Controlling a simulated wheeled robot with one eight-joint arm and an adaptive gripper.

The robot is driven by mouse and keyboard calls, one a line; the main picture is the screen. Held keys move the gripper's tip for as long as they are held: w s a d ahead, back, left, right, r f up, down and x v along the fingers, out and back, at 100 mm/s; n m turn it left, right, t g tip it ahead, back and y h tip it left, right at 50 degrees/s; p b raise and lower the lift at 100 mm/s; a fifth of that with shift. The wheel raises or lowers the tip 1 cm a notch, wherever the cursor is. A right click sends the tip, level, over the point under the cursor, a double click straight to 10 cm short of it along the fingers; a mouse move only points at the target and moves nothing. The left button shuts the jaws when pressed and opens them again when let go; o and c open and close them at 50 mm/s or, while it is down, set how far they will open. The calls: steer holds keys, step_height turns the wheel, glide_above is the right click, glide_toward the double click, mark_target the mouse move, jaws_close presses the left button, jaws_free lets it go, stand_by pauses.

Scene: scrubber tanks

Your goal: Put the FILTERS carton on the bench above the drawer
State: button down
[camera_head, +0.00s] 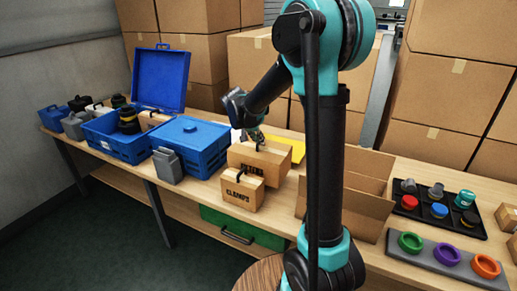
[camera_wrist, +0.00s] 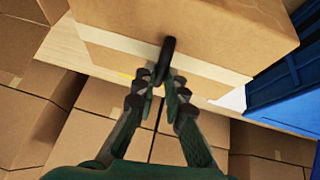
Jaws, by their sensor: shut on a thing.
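The FILTERS carton (camera_head: 275,160) is a brown box with a black handle on top, at the middle of the bench (camera_head: 283,208). Its front label is partly hidden by the smaller CLAMPS carton (camera_head: 240,193) in front. My gripper (camera_head: 259,145) is above the FILTERS carton, shut on its handle. In the wrist view, the fingertips (camera_wrist: 160,88) close around the black handle, with the carton (camera_wrist: 200,30) at the top of the picture. I cannot tell whether its base touches the bench. The green drawer (camera_head: 240,229) is below the bench's front edge, under the CLAMPS carton, and looks shut.
An open empty box (camera_head: 345,200) stands to the right. Further right are a black tray (camera_head: 437,215) and a grey board with coloured rings (camera_head: 446,259). Stacked cartons fill the back.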

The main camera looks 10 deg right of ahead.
steer(key=shift+f, duration=2.1)
steer(key=c, duration=1.6)
jaws_free()
steer(key=v, duration=1.2)
steer(key=s+d+f+n+y, duration=0.1)
steer(key=s+d+f+n, duration=0.1)
steer(key=s+f, duration=0.3)
steer(key=s+d+f+n+y, duration=0.2)
steer(key=s+f, duration=0.3)
steer(key=s, duration=0.7)
steer(key=s+d+f+n+y, duration=0.1)
steer(key=s+d+f, duration=0.3)
steer(key=s, duration=0.5)
steer(key=shift+d+f+n+y, duration=0.3)
steer(key=shift+f+n, duration=0.15)
steer(key=shift+n, duration=0.35)
